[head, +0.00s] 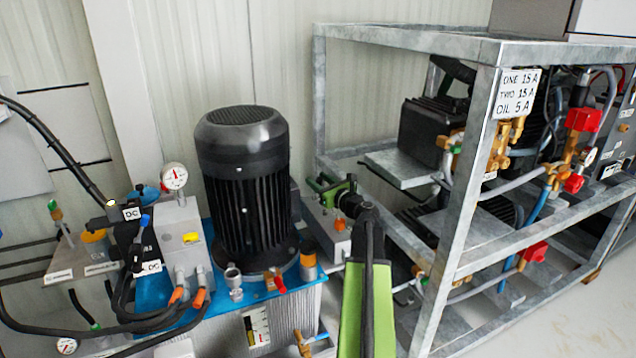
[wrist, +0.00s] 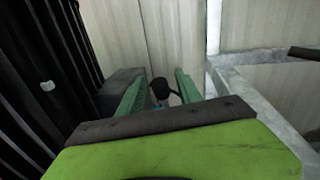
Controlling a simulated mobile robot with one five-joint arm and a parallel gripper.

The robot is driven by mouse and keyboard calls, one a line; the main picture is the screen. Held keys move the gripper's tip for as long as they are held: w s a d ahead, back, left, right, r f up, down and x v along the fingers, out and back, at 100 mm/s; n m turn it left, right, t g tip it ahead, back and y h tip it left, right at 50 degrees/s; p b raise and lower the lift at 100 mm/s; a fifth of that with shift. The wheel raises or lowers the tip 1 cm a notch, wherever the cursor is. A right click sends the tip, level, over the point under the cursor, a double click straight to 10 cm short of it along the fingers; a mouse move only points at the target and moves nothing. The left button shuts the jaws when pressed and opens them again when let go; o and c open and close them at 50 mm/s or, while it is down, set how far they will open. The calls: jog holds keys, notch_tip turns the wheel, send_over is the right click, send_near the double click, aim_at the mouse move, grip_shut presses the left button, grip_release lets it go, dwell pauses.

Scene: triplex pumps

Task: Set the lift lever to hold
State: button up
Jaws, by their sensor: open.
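My gripper (head: 322,186) is at the end of my lime-green arm, above the pump unit just right of the big black motor. In the wrist view my gripper (wrist: 162,78) has its two green fingers apart. A dark rounded knob (wrist: 160,89) shows in the gap between the fingers, with free space on both sides. It looks like the lift lever's end, but I cannot tell its setting. Its lower part is hidden behind the gripper body. In the head view I cannot make out the lever apart from my gripper.
The black motor (head: 242,190) stands close on the left, on a blue-topped tank (head: 155,291). A grey metal frame (head: 478,170) with pumps and red-handled valves stands close on the right. A pressure gauge (head: 174,176) and hoses are farther left. The wall is behind.

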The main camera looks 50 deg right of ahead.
jog(key=shift+w, duration=0.1)
grip_shut()
jog(key=shift+a, duration=0.1)
dwell(1.2)
